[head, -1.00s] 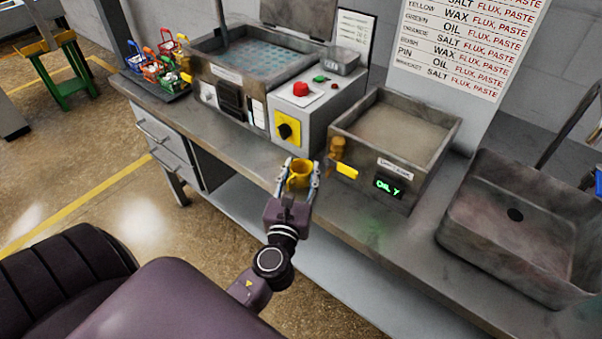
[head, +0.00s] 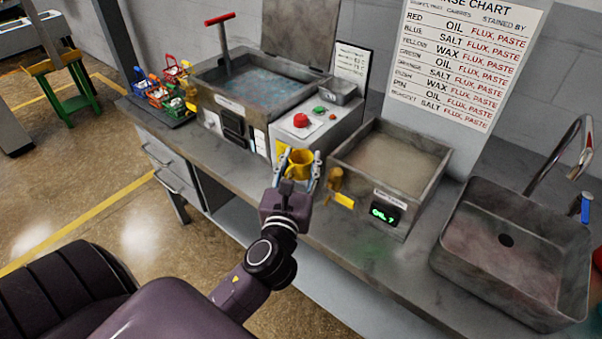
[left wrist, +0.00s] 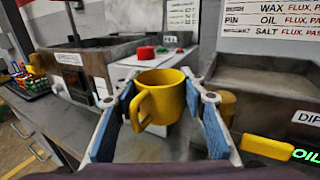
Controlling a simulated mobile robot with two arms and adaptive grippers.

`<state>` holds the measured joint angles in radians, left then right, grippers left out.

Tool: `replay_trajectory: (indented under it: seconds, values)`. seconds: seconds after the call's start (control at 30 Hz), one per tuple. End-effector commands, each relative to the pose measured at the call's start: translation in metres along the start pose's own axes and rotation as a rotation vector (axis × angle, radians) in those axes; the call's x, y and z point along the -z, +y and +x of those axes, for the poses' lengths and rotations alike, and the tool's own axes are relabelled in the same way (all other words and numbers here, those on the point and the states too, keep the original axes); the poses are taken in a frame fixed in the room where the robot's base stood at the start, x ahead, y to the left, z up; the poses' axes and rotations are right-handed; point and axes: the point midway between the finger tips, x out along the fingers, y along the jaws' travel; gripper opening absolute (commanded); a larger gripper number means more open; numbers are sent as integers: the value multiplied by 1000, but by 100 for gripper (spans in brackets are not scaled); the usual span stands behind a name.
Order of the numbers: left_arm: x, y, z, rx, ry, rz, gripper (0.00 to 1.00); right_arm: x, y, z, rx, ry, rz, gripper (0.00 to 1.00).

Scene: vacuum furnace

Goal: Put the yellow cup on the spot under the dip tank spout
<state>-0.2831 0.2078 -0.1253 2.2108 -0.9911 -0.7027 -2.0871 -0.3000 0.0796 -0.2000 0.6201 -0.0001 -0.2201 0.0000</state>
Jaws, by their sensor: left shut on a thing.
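The yellow cup (head: 300,163) is upright between the fingers of my left gripper (head: 297,172), which is shut on it. In the left wrist view the cup (left wrist: 162,97) sits between the blue finger pads, its handle toward the camera. The dip tank (head: 391,160) is the open metal box to the right of the cup, with a green-lit display. Its brass spout (head: 335,179) is on the front left, just right of my gripper; it also shows partly behind the finger in the left wrist view (left wrist: 228,106). The spot under the spout cannot be made out. My right gripper is not in view.
A control box (head: 318,128) with a red button stands behind the cup. A tank with blue liquid (head: 258,86) is farther left, with small coloured baskets (head: 160,88) beyond. A sink (head: 512,250) is at the right. A yellow tab (head: 344,200) sticks out below the spout.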

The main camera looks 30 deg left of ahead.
Motion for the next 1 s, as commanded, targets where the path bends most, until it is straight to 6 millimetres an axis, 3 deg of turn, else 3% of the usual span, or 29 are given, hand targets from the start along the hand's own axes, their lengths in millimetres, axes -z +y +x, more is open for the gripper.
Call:
replay_trajectory:
  seconds: [0.03,0.1,0.37,0.47,0.8,1.0]
  values:
    - [-18,0,0,2,-7,-1,10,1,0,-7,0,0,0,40]
    - [-33,-1,0,2,-6,-1,10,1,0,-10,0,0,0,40]
    - [-67,-1,-1,5,-3,0,10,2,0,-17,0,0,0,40]
    - [-66,-12,-11,44,-4,8,10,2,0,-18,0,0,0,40]
    - [-36,-84,-98,345,-5,10,10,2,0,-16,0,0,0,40]
    - [-25,-92,-124,394,7,5,10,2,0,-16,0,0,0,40]
